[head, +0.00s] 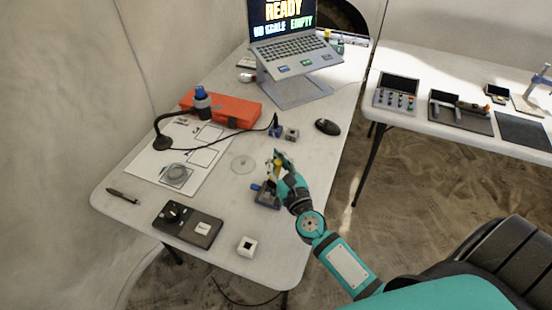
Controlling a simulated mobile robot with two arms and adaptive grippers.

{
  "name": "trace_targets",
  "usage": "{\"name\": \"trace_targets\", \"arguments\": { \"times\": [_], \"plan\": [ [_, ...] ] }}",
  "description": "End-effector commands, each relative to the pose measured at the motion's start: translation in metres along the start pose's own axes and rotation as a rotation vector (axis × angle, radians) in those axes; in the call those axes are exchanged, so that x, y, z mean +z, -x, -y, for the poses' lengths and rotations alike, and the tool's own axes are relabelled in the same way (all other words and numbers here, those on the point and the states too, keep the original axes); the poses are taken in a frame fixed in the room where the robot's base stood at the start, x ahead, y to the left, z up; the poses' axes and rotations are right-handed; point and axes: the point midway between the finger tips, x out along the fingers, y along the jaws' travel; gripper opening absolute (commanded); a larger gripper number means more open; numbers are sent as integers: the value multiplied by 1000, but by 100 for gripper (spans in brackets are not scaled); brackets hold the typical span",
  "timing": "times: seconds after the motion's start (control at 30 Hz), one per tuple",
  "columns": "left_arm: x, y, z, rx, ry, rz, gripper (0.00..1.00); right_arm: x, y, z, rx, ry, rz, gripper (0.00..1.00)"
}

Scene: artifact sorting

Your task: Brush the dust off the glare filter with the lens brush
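A clear round disc (243,164) lies flat on the white table; it looks like the glare filter, but dust on it is too small to tell. My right gripper (277,163) is just right of the disc, above a small blue-and-grey device (266,194). Something yellow shows at its fingertips, too small to tell if it is a held thing or part of the device. A dark slim pen-like tool (123,196) lies at the table's left edge; I cannot tell if it is the lens brush. My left gripper is out of view.
A second table (425,120) is right.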

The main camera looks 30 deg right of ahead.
Motion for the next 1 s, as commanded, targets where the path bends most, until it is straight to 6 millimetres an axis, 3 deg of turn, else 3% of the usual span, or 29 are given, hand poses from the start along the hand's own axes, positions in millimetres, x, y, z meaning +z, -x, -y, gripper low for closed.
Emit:
{"name": "trace_targets", "arguments": {
  "times": [1.0],
  "plan": [
    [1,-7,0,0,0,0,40,-7,0,0,0,0,0,0]
  ]
}}
